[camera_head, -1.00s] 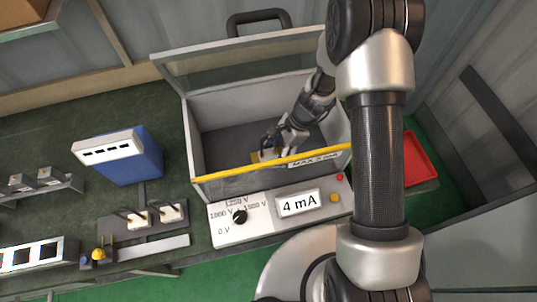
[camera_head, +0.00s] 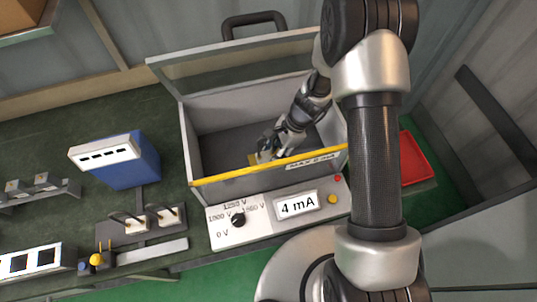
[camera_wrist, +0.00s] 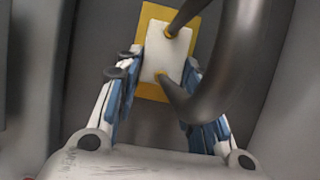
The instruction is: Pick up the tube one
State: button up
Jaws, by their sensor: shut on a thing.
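In the wrist view, the tube (camera_wrist: 205,85) is a dark grey bent heating element. Its two legs end in a white block (camera_wrist: 166,50), which sits in front of a yellow plate (camera_wrist: 146,88). My gripper (camera_wrist: 163,75) has its blue-padded fingers closed on the two sides of the white block. In the head view, my gripper (camera_head: 268,152) is down inside the open grey test box (camera_head: 190,150), near its yellow front edge. The tube itself is hard to make out there, hidden by my gripper and the box's front wall.
The box's glass lid (camera_head: 235,60) stands open behind my arm. Its front panel has a dial (camera_head: 238,219) and a 4 mA display (camera_head: 297,205). A blue unit (camera_head: 125,165) stands left, two more elements (camera_head: 150,219) sit front left, and a red tray (camera_head: 415,160) lies right.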

jog(key=shift+a, duration=0.1)
jog(key=s+a+r+p, duration=0.3)
jog(key=a+r, duration=0.6)
jog(key=a, duration=0.4)
jog(key=shift+s+a+p, duration=0.15)
jog(key=shift+a+p, duration=0.05)
jog(key=shift+p, duration=0.35)
